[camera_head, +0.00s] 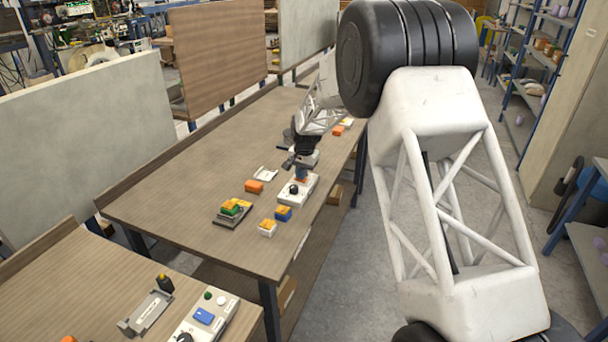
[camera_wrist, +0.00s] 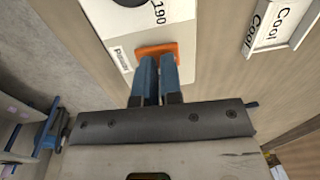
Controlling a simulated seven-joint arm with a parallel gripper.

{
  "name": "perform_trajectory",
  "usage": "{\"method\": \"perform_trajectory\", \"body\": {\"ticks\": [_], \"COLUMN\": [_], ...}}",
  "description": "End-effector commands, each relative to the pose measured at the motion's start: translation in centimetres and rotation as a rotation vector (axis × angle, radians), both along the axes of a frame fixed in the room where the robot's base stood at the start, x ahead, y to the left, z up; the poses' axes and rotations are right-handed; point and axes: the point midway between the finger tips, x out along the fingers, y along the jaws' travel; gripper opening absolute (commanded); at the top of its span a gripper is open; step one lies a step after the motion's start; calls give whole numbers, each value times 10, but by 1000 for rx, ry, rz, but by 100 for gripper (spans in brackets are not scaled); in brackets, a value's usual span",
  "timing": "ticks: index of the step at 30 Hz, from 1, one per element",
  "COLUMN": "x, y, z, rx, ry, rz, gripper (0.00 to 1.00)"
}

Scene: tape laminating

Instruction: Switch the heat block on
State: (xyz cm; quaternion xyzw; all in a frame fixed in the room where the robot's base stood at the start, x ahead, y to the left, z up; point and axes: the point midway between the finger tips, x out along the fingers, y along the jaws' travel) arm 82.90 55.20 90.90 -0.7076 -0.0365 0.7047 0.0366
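The heat block (camera_head: 297,190) is a white box with a round black knob, near the right edge of the middle table in the head view. In the wrist view its white top (camera_wrist: 118,42) shows part of the dark knob and the marking "190". An orange rectangular switch (camera_wrist: 172,47) sits on that top, beside a small label. My gripper (camera_wrist: 157,60) has its blue fingers together with nothing visible between them. The fingertips overlap the near edge of the switch in the wrist view; I cannot tell whether they touch it. The fingers cover part of the switch.
A white "Cool" tray (camera_wrist: 280,22) lies right of the block in the wrist view.

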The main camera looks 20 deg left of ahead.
Motion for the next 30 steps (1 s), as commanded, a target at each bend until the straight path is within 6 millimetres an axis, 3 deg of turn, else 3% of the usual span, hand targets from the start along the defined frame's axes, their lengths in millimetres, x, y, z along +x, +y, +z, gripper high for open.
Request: {"method": "perform_trajectory", "body": {"ticks": [1, 19, 23, 30], "x": [-5, -6, -6, -2], "y": [2, 3, 2, -1], "z": [-11, -8, 1, 37], "rx": [-6, -9, -7, -1], "ry": [12, 16, 13, 3], "rz": [2, 3, 2, 1], "gripper": [0, 0, 0, 0]}}
